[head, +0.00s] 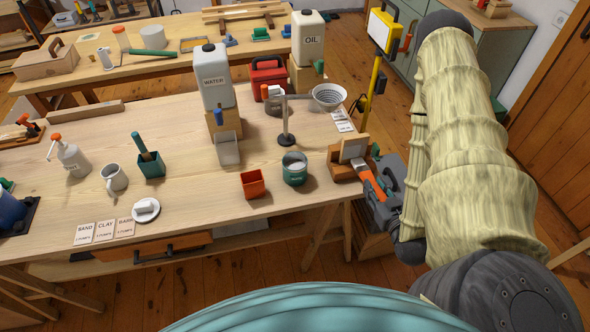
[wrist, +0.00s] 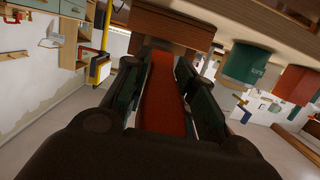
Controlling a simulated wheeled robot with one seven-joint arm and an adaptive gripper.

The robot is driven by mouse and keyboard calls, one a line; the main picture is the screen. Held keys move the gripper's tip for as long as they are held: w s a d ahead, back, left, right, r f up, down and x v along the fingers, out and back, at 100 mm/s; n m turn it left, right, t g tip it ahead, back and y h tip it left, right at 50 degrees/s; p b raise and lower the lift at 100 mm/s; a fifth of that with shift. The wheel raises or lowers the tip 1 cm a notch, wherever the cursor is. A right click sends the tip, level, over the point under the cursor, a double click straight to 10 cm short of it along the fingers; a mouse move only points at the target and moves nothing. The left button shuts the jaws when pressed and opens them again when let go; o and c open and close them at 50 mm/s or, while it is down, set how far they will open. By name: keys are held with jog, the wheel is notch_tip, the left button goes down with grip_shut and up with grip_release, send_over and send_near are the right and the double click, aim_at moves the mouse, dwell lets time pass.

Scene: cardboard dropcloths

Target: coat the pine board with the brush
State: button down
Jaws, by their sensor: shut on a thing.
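My gripper (head: 382,192) is at the right end of the workbench, shut on the orange handle of the brush (head: 370,181). In the wrist view the red-orange brush handle (wrist: 161,95) runs between the two dark fingers of my gripper (wrist: 163,90). The brush head points at a small pale board (head: 353,149), apparently the pine board, which stands upright in a brown wooden holder (head: 342,172). The brush tip is at the board's lower edge; I cannot tell whether it touches. In the wrist view a brown wooden block (wrist: 172,28) lies beyond the handle and the bristles are hidden.
A teal pot (head: 294,175) with pale contents and a red pot (head: 253,186) stand left of the holder. A yellow post (head: 375,85) rises beyond the bench end. The bench's front middle is mostly clear.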

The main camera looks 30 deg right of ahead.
dwell(0.3)
notch_tip(320, 180, up, 10)
jog(key=p, duration=0.8)
jog(key=shift+f, duration=0.15)
jog(key=shift+s+a+f, duration=0.1)
jog(key=shift+s, duration=0.25)
jog(key=shift+f+b+v, duration=0.2)
jog(key=shift+b+v, duration=0.2)
jog(key=shift+v, duration=0.65)
jog(key=shift+f+b+v, duration=0.2)
jog(key=shift+b+v, duration=0.15)
jog(key=shift+v, duration=0.7)
jog(key=shift+a, duration=0.1)
